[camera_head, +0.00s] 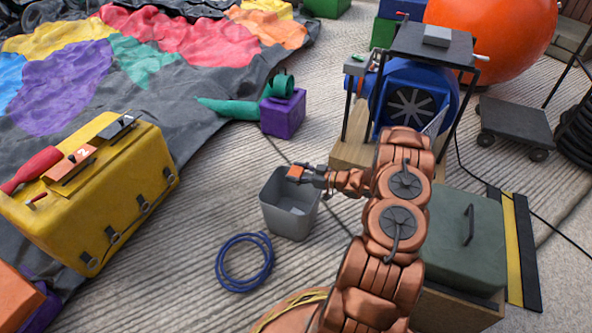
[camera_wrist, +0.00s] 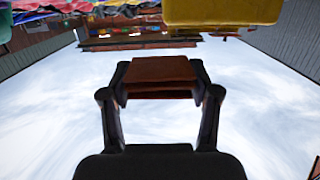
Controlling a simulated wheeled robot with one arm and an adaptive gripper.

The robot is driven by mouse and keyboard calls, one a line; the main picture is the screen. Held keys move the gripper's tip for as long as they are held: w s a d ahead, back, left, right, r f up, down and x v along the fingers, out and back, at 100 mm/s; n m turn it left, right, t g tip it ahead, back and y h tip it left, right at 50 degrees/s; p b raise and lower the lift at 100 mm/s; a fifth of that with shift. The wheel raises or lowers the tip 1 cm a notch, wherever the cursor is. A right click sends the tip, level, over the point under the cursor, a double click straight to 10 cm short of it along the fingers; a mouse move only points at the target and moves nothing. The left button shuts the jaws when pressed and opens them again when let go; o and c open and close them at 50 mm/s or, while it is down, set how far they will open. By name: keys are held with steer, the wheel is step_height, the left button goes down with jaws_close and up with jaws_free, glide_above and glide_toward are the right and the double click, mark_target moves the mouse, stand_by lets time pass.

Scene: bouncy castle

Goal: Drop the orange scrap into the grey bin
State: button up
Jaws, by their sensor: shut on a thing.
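The grey bin (camera_head: 288,218) stands on the ribbed floor in the middle of the head view, with its top open. My gripper (camera_head: 299,173) is at the bin's upper rim, reaching in from the right. It is shut on the orange scrap (camera_head: 295,171), which shows over the bin's opening. In the wrist view the scrap (camera_wrist: 160,78) is a flat orange-brown piece held between the two dark fingers (camera_wrist: 160,95). The bin cannot be made out in the wrist view.
A blue hose coil (camera_head: 244,262) lies in front of the bin. A yellow tool bag (camera_head: 95,190) is at the left. A purple block (camera_head: 283,113) is behind the bin. A blue blower (camera_head: 410,100) and a green box (camera_head: 465,235) stand at the right. Bare floor surrounds the bin's left side.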

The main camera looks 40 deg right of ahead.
steer(key=shift+f+b, duration=0.4)
steer(key=shift+f, duration=1)
steer(key=o, duration=0.9)
steer(key=shift+v, duration=3.75)
steer(key=shift+d, duration=0.1)
